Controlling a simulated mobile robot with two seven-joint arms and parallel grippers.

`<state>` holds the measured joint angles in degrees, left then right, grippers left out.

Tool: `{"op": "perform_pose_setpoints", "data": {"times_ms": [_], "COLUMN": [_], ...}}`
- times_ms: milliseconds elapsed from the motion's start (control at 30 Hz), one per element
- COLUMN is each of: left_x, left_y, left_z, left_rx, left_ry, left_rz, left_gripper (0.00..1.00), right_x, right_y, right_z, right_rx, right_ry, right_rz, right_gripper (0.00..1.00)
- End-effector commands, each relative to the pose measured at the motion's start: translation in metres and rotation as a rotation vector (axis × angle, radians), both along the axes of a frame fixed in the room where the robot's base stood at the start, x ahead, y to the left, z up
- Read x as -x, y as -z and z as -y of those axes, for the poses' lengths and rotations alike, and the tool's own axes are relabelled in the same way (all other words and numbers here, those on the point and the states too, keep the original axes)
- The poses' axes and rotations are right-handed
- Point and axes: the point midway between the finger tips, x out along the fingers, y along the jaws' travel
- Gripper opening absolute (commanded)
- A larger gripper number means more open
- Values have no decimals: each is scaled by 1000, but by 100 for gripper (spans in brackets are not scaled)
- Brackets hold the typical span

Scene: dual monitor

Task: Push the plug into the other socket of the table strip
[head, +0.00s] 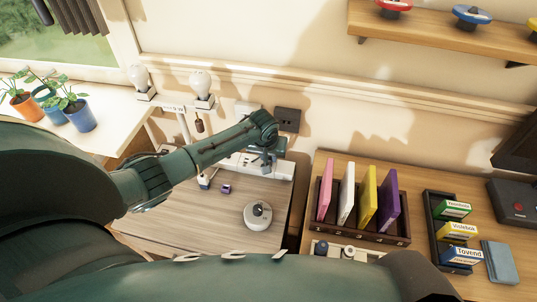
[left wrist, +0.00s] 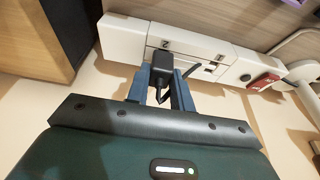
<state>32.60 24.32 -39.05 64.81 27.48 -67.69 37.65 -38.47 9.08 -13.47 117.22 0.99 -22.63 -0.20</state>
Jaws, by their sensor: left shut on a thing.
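The white table strip (head: 279,170) lies along the back of the wooden desk, partly hidden by my left arm. It also shows in the left wrist view (left wrist: 125,37), with a socket field marked 2 and another socket area to the right of it. My left gripper (left wrist: 161,76) is shut on the black plug (left wrist: 161,63), one blue finger on each side. The plug is right at the strip below the 2; I cannot tell whether its pins are in. In the head view the left gripper (head: 268,157) covers the plug.
A red switch (left wrist: 264,82) sits on the strip's right part. A round white device (head: 257,215) and a small purple object (head: 226,189) are on the desk. A rack of coloured folders (head: 362,230) stands to the right. Potted plants (head: 78,116) are at left.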

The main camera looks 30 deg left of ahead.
Motion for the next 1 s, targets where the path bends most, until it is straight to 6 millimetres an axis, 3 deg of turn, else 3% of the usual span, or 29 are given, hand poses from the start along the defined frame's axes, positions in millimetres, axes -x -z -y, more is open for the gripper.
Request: {"op": "perform_pose_setpoints", "data": {"times_ms": [267,300,567,867,1000], "left_x": [0,0,0,0,4], "left_y": [7,6,6,6,-8], "left_z": [0,0,0,0,1], "left_rx": [0,0,0,0,1], "left_ry": [0,0,0,0,-1], "left_rz": [0,0,-1,-1,0], "left_gripper": [0,26,47,48,48], "right_x": [0,0,-3,-5,-4], "right_y": [5,4,2,1,0], "right_z": [0,0,0,0,1], "right_rx": [0,0,0,0,3], "right_ry": [0,0,-1,0,1], "right_rz": [0,0,6,12,6], "right_gripper": [36,36,36,36,36]}}
